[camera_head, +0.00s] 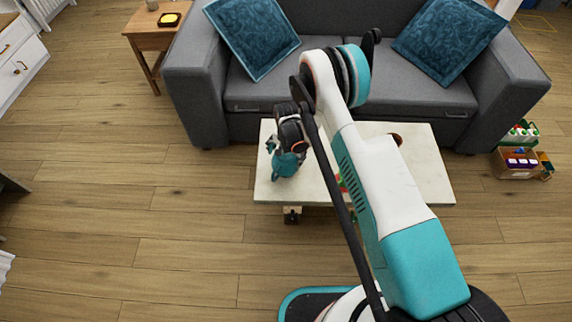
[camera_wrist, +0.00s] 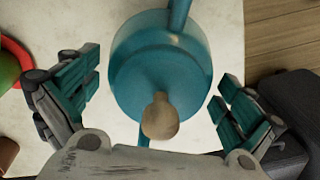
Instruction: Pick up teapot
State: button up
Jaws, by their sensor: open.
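The teapot is teal with a tan rounded lid knob. In the wrist view the teapot (camera_wrist: 135,80) fills the middle, seen from above, with its knob toward me and a teal bar running to the top edge. My gripper (camera_wrist: 157,88) is open, one finger on each side of the teapot, with gaps showing between the fingers and its body. In the head view the teapot (camera_head: 286,165) is on the left part of the pale table (camera_head: 430,180), with my gripper (camera_head: 282,146) over it. My wrist hides part of it there.
A red round item with something green (camera_wrist: 12,62) lies left of the teapot in the wrist view. A grey sofa (camera_head: 195,85) stands behind the table. Floor is clear on the left.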

notch_tip(320, 180, down, 2)
jog(key=shift+f, duration=0.1)
jog(key=c, duration=1.6)
jog(key=shift+o, duration=0.2)
notch_tip(320, 180, up, 20)
jog(key=p, duration=0.6)
